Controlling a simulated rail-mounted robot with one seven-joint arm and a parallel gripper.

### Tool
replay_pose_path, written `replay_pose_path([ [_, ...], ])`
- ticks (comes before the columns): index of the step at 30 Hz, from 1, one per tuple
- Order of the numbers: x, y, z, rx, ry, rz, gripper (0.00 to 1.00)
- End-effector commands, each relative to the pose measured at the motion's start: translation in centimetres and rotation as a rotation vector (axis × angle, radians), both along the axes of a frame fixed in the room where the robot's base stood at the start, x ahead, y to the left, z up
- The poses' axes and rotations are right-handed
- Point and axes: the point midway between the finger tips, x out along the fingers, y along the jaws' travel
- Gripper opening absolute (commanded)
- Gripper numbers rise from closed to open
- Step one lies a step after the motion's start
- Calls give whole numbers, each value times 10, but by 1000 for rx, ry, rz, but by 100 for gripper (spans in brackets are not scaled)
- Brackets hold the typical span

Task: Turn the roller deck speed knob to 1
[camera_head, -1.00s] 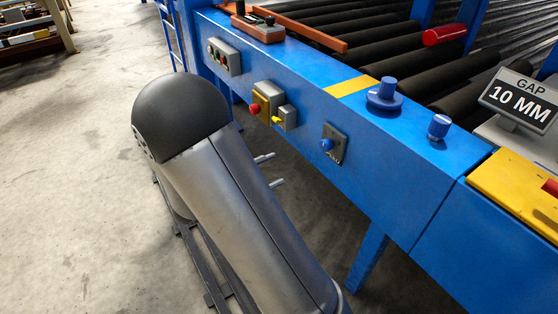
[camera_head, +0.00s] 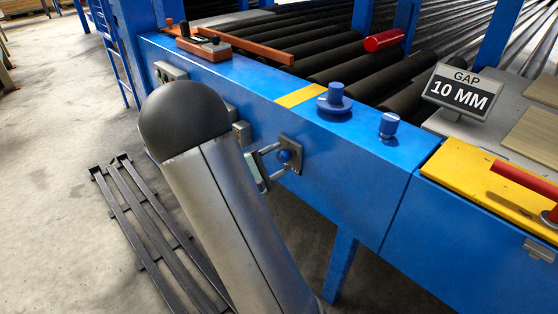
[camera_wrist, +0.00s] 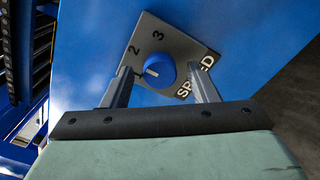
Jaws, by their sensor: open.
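The blue speed knob (camera_head: 284,156) sits on a grey plate (camera_head: 294,146) on the side of the blue frame. In the wrist view the knob (camera_wrist: 160,70) has a white mark on its left side, pointing roughly left towards one finger. My gripper (camera_wrist: 160,74) is open, with one finger on each side of the knob and visible gaps between. In the head view my gripper (camera_head: 276,159) reaches the plate, partly hidden by my arm.
A large blue knob (camera_head: 334,99) and a smaller one (camera_head: 389,125) stand on the frame's top. A GAP 10 MM sign (camera_head: 462,92) is at right, above a yellow panel (camera_head: 475,178). A grey box (camera_head: 242,133) is just left of the plate. Black rollers lie behind.

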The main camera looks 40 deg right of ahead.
Motion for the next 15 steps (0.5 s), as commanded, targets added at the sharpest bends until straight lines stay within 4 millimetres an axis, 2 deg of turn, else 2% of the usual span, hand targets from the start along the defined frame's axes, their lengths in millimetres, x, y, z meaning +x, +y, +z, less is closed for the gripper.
replay_pose_path([
  [4,0,-8,0,-1,1,-1,54],
  [11,0,-9,0,0,1,0,54],
  [12,0,-9,0,0,1,0,51],
  [15,0,-8,0,0,1,0,23],
])
